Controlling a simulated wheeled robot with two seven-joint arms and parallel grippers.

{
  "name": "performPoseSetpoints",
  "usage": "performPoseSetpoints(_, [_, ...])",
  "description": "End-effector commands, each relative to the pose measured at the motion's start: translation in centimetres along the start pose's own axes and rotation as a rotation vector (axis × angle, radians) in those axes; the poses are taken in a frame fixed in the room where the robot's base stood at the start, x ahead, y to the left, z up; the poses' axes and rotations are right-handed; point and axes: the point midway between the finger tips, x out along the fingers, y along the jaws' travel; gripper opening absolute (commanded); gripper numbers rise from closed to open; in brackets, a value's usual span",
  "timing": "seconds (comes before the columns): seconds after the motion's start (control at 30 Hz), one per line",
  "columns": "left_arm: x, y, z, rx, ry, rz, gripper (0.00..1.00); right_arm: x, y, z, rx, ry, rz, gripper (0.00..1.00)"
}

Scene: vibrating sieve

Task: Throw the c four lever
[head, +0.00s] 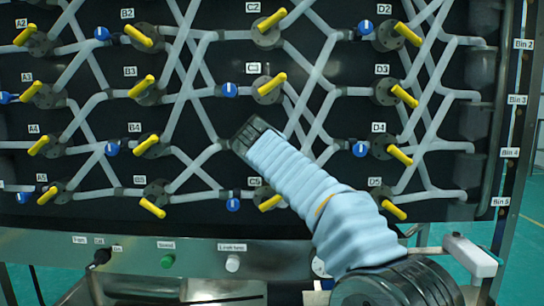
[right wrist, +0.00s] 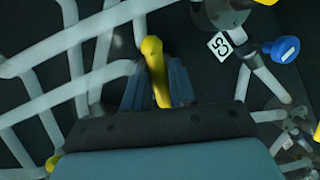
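My right arm comes in from the lower right in the head view, and its gripper (head: 243,133) is at the panel in the C column, between the C3 and C5 rows. It covers the C4 valve and its label there. In the right wrist view a yellow lever (right wrist: 153,60), in the C4 position, lies between the fingers of my right gripper (right wrist: 157,88). The dark fingers sit close against both sides of the lever and look shut on it. The lever's lower end is hidden by the hand. My left gripper is not in view.
Yellow levers C3 (head: 271,83) above and C5 (head: 270,203) below are close to my right gripper. Blue valves (head: 230,90) and grey pipes surround it. The C5 label (right wrist: 220,45) shows in the wrist view. A control strip (head: 190,256) runs along the panel's bottom.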

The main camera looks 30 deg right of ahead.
Motion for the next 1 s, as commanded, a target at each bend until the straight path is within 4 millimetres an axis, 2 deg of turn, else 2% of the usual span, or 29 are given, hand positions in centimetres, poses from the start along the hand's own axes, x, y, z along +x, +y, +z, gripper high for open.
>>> performPoseSetpoints(0.03, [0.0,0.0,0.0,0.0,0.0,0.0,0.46,-0.1,-0.1,-0.3,-0.002,0.009,-0.002,0.34])
performPoseSetpoints(0.1, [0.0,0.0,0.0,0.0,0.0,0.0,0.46,-0.1,-0.1,-0.3,-0.002,0.007,-0.001,0.44])
performPoseSetpoints(0.13, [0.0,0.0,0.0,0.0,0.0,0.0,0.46,-0.1,-0.1,-0.3,-0.002,0.006,-0.001,0.46])
performPoseSetpoints(0.4, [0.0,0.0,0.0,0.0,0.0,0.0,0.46,-0.1,-0.1,-0.1,-0.002,0.001,-0.001,0.46])
performPoseSetpoints(0.53, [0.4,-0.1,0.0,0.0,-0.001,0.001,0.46,-1.2,-0.2,-0.1,-0.002,0.004,-0.002,0.46])
performPoseSetpoints(1.0, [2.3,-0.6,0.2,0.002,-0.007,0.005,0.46,-11.6,-0.2,-0.1,-0.001,0.007,-0.003,0.46])
